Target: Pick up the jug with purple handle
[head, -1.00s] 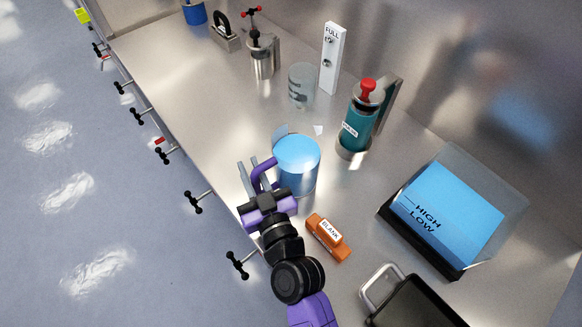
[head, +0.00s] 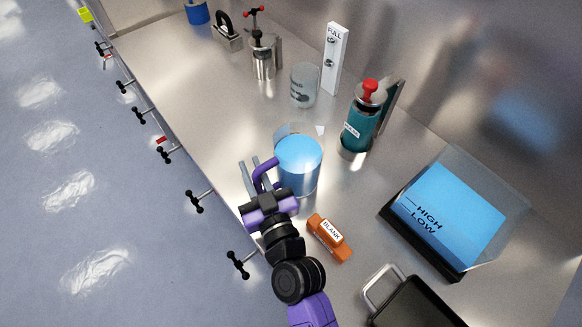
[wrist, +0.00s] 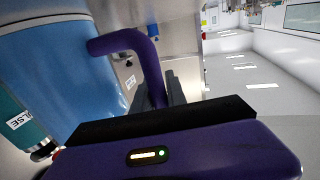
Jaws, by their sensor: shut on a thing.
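The jug (head: 300,165) is a clear cylinder filled with blue, with a purple handle (head: 261,172) on its left side. It stands near the middle of the steel counter. My gripper (head: 255,172) reaches the handle from the front left, and its fingers are shut on the handle. In the wrist view the blue jug (wrist: 55,75) fills the left side, and the purple handle (wrist: 135,45) curves down between my gripper's two dark fingers (wrist: 160,90). I cannot tell whether the jug's base touches the counter.
An orange block marked BLANK (head: 329,238) lies right of my wrist. A teal canister with a red knob (head: 362,125) stands behind the jug to the right. A clear beaker (head: 304,86) is farther back. A blue HIGH/LOW box (head: 445,215) stands at right.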

